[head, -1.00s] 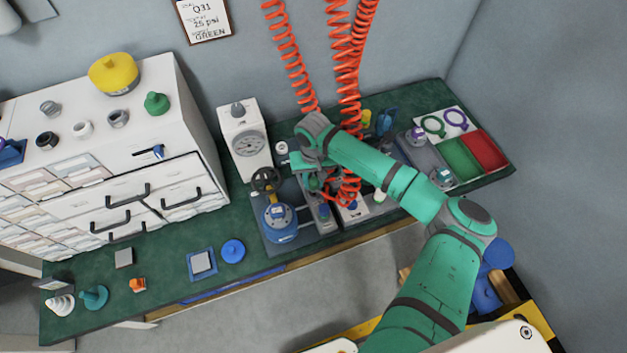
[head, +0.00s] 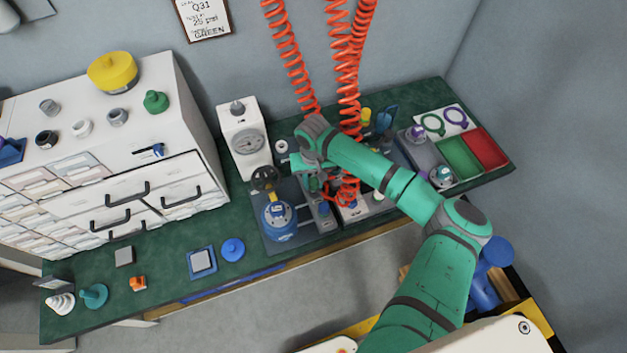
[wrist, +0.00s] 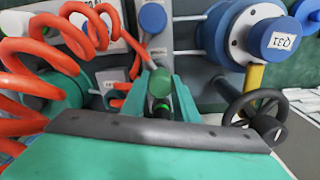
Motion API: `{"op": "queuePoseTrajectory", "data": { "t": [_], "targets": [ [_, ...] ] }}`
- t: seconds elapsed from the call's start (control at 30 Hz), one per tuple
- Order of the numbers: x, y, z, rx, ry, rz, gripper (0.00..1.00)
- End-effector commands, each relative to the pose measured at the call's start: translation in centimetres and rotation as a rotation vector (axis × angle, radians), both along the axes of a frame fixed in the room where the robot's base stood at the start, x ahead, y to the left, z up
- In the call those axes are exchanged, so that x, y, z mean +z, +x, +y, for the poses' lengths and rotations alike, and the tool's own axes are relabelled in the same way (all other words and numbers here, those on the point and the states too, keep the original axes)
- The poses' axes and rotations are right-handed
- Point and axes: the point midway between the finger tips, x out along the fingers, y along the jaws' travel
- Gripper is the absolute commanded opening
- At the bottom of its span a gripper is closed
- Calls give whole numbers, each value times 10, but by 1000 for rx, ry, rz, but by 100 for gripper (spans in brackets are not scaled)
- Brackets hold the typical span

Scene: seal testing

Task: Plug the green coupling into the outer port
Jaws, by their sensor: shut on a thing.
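The green coupling (wrist: 159,82) sits between the teal fingers of my gripper (wrist: 162,76), which is shut on it, in the middle of the wrist view. A dark piece with a green part (wrist: 163,110) shows just behind it, between the fingers. In the head view my gripper (head: 318,180) is low over the test fixture, beside the blue vessel (head: 280,218). The vessel carries a label reading Q31 in the wrist view (wrist: 281,39). I cannot tell which port is the outer one or whether the coupling touches a port; the fingers and arm hide the contact.
Red coiled hoses (wrist: 62,45) crowd the left of the wrist view. A black handwheel (wrist: 258,108) stands close at right, and a blue cap (wrist: 152,17) lies ahead. A gauge box (head: 246,141) stands behind the fixture. Green (head: 461,160) and red (head: 488,147) trays are at right.

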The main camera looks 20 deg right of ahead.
Motion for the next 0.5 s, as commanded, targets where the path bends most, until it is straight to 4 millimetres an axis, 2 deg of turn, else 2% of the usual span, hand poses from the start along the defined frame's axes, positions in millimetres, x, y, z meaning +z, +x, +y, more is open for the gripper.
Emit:
{"op": "queuePoseTrajectory", "data": {
  "t": [0.5],
  "targets": [
    [-9,0,1,2,1,-1,3]
  ]
}}
